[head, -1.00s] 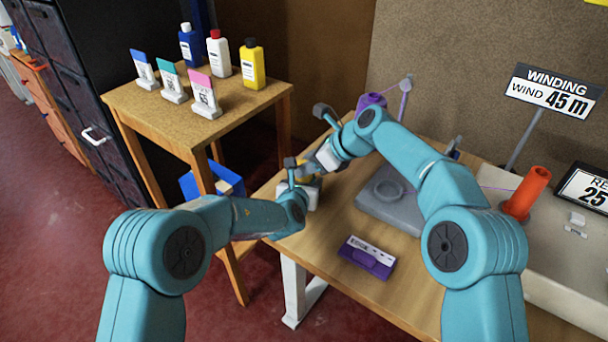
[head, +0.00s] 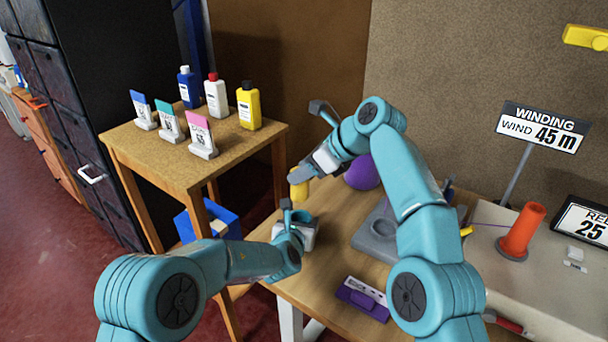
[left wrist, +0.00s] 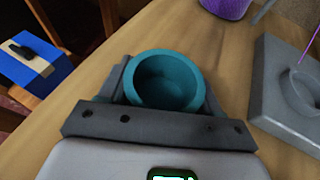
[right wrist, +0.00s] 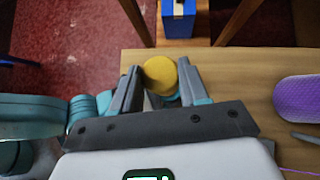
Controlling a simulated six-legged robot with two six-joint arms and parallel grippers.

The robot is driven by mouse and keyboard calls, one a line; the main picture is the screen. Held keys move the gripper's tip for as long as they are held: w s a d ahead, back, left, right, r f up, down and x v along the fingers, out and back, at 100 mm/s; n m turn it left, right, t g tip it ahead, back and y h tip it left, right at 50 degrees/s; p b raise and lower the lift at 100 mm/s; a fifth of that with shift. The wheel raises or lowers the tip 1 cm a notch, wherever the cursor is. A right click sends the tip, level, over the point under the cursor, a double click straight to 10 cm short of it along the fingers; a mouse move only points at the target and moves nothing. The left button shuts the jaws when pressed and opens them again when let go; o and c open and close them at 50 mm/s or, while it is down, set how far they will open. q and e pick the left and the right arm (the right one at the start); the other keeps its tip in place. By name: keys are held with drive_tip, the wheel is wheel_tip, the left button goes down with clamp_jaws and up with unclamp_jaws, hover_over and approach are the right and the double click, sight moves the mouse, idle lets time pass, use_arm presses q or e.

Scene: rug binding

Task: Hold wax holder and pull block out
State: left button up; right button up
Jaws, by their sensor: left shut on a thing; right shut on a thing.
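The wax holder is a round teal cup (left wrist: 165,80), empty inside, between the fingers of my left gripper (left wrist: 165,92), which is shut on it at the table's left edge. The holder also shows in the head view (head: 301,216). The wax block is a yellow piece (head: 299,189), gripped by my right gripper (head: 299,177) and held above the holder, clear of it. In the right wrist view the yellow block (right wrist: 160,75) sits between both fingertips.
A grey base (head: 376,238) with a round ring stands right of the holder, with a purple yarn package (head: 362,172) behind. A purple-and-white box (head: 363,299) lies nearer me. A blue bin (head: 207,220) sits low at the left. Bottles and cards stand on the side stand (head: 160,150).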

use_arm(q)
drive_tip(key=o, duration=1.2)
drive_tip(key=v, duration=1.2)
drive_tip(key=shift+s, duration=0.1)
drive_tip(key=shift+f, duration=0.1)
